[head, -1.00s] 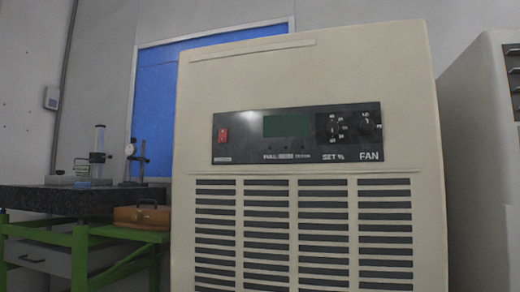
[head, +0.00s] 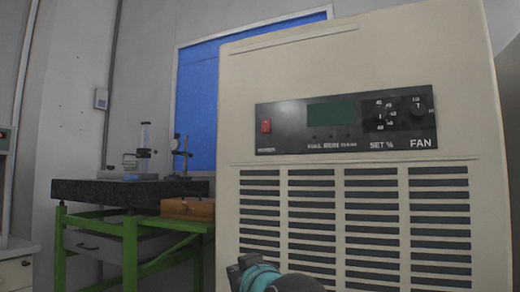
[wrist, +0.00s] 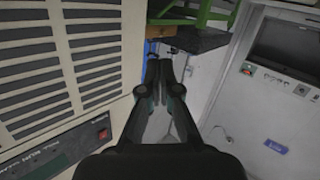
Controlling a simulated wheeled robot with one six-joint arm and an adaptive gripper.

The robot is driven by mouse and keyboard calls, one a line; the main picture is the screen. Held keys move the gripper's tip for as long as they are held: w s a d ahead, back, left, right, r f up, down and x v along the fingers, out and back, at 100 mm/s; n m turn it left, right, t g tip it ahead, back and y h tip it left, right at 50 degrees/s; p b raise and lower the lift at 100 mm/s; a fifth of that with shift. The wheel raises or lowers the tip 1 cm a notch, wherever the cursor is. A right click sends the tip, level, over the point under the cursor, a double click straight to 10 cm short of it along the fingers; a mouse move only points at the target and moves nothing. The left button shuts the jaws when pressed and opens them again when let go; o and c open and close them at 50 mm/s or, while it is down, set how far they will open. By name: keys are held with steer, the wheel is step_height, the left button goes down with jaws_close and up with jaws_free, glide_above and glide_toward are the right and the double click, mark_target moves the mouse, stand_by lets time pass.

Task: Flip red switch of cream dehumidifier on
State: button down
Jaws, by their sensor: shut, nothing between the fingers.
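The cream dehumidifier (head: 360,60) fills the right half of the head view. Its dark control panel (head: 290,140) carries the red switch (head: 266,126) at the left end; which way the switch is set I cannot tell. In the wrist view the dehumidifier (wrist: 130,45) stands at the left, turned in the picture, with the red switch (wrist: 103,134) on its panel at the lower left. My gripper (wrist: 159,65) is shut and empty, apart from the switch. In the head view, part of my arm shows at the bottom, low in front of the vents; my fingertips cannot be made out there.
A green-framed bench with a dark slab top (head: 100,190) stands left of the dehumidifier, bearing instruments and an orange-brown case (head: 188,209). White equipment (wrist: 285,60) stands at the right in the wrist view. A display (head: 331,112) and knobs (head: 418,108) lie right of the switch.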

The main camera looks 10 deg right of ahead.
mark_target(266, 128)
steer(key=w+r+m+t+h+b, duration=0.1)
steer(key=w+r+m+h, duration=0.3)
steer(key=r+h, duration=0.5)
steer(key=w+d+r+m+t+h, duration=0.1)
steer(key=w+r+m+t+h, duration=0.3)
steer(key=r, duration=1.1)
steer(key=shift+d+m+h+b, duration=0.35)
steer(key=shift+m+h, duration=1.45)
steer(key=shift+h, duration=0.9)
steer(key=shift+w+r, duration=0.1)
steer(key=x, duration=0.4)
steer(key=f+p+x, duration=0.1)
steer(key=x, duration=0.2)
steer(key=w+p+x, duration=0.1)
steer(key=x, duration=0.3)
steer(key=shift+w+d, duration=0.25)
steer(key=shift+d, duration=0.25)
steer(key=shift+w+d+f, duration=0.1)
steer(key=shift+w+d, duration=0.3)
steer(key=shift+w, duration=0.15)
